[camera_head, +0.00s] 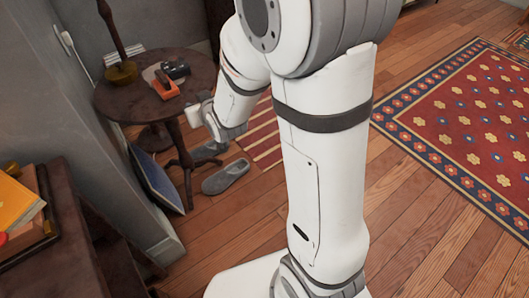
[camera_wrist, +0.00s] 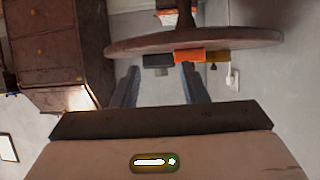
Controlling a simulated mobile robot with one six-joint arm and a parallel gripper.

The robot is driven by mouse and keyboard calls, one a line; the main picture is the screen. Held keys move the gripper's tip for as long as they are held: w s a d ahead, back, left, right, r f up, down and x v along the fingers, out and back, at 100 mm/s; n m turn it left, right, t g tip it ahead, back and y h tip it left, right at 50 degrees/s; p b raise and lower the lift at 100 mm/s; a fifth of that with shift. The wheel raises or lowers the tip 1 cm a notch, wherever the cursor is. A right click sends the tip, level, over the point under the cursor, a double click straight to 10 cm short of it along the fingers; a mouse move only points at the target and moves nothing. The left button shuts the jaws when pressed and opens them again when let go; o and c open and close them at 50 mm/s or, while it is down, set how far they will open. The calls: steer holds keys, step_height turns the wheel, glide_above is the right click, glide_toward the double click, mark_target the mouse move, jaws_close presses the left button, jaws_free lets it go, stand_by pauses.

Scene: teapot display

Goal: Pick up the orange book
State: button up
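A yellow-orange book (camera_head: 14,204) lies at the left edge of the head view, on a dark wooden cabinet, partly cut off by the frame. A smaller bright orange item (camera_head: 166,89) lies on the round table; whether it is a book is unclear. It also shows in the wrist view (camera_wrist: 190,56), at the tabletop edge, with the picture seemingly upside down. My gripper (camera_wrist: 158,78) is open and empty, its two fingers apart and pointing toward the round table. In the head view my wrist is beside the table's right side, and the fingers are not clear.
The round table (camera_head: 117,103) also bears a dark device (camera_head: 176,69) and a lamp base (camera_head: 121,73). A grey slipper (camera_head: 225,177) lies on the floor and a blue framed panel (camera_head: 157,181) leans against the wall. Open wooden floor and a red rug (camera_head: 450,120) are at the right.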

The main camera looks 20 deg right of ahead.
steer(key=s+d+g+h, duration=0.1)
steer(key=s+d+g, duration=0.2)
steer(key=s, duration=0.5)
steer(key=s+d+r+m+g+h, duration=0.1)
steer(key=s+d+g, duration=0.2)
steer(key=s, duration=0.5)
steer(key=s+d+r+m+g, duration=0.1)
steer(key=s+d+g, duration=0.3)
steer(key=s, duration=0.5)
steer(key=shift+r+g+h, duration=0.15)
steer(key=shift+g+h, duration=0.25)
steer(key=shift+g, duration=0.4)
steer(key=shift+c, duration=0.4)
